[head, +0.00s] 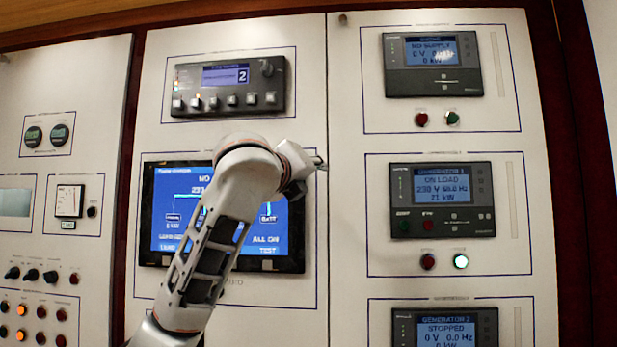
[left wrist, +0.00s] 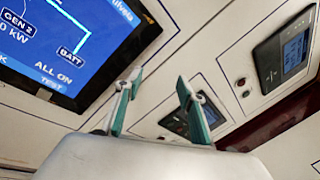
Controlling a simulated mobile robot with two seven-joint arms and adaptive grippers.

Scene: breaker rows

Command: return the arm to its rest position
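My left arm (head: 220,230) rises from the bottom of the head view and bends in front of the large blue screen (head: 170,205). My left gripper (head: 319,163) is mostly hidden behind the wrist, with only a small part showing by the gap between two panels. In the left wrist view its two fingers (left wrist: 160,80) stand apart with nothing between them, so it is open. I cannot tell whether it touches the panel. My right gripper is in neither view.
A dark controller (head: 228,86) sits above the screen. Knobs and buttons (head: 40,300) fill the lower left. Bare panel lies right of the wrist.

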